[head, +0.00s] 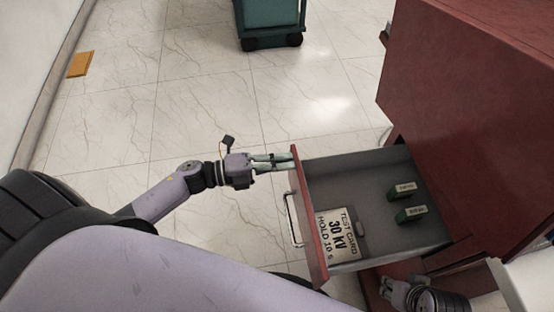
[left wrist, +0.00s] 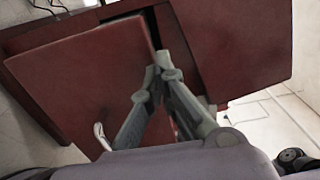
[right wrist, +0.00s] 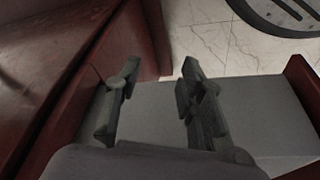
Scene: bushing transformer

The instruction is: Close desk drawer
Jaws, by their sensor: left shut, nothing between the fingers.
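The desk drawer stands open, pulled out to the left from the dark red desk (head: 455,105) in the head view. Its red front panel (head: 309,232) carries a pale handle (head: 292,218); the panel also shows in the left wrist view (left wrist: 75,85). My left gripper (head: 291,160) is shut and empty, its fingertips at the far end of the front panel; whether they touch it I cannot tell. My right gripper (head: 386,285) is at the near side of the drawer, below its rim. In the right wrist view its fingers (right wrist: 160,72) are apart with nothing between them.
The drawer holds a test card (head: 340,235) and two small green boxes (head: 402,190). A teal wheeled cart (head: 270,15) stands at the back. The tiled floor between is clear.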

